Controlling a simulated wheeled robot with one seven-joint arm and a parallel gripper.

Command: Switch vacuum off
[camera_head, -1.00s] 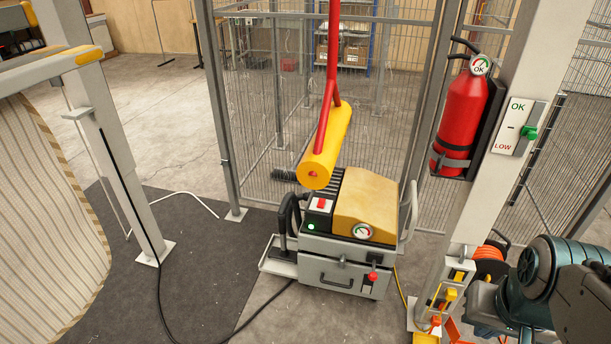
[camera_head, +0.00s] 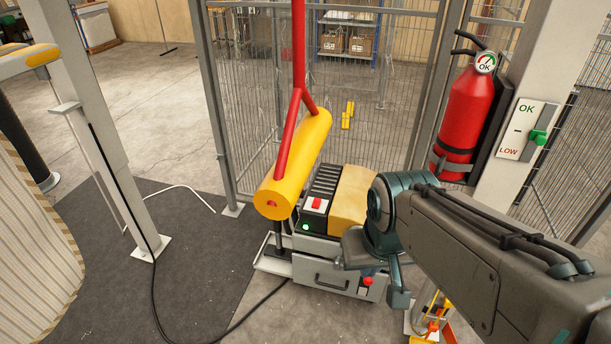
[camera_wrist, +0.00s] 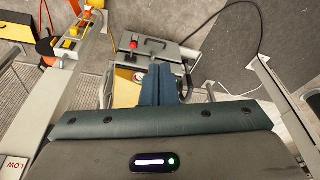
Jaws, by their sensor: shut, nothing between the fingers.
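The vacuum (camera_head: 345,190) is a grey boxy machine with a yellow top, standing on the floor at centre in the head view. Its red rocker switch (camera_head: 316,204) sits on a white plate on the top left, with a lit green lamp (camera_head: 305,227) below it. My gripper (camera_wrist: 162,72) is shut and empty in the wrist view, pointing toward the vacuum. In the head view my wrist covers the vacuum's right side and its gauge. The vacuum's drawer front (camera_wrist: 152,50) and red knob (camera_wrist: 133,44) show beyond the fingers. The switch is not visible in the wrist view.
A yellow cylinder (camera_head: 290,165) hangs on red bars above the vacuum's left side, close to the switch. A mesh fence (camera_head: 250,110) stands behind. A post with a red extinguisher (camera_head: 465,115) is at right. A black cable (camera_head: 250,312) crosses the floor.

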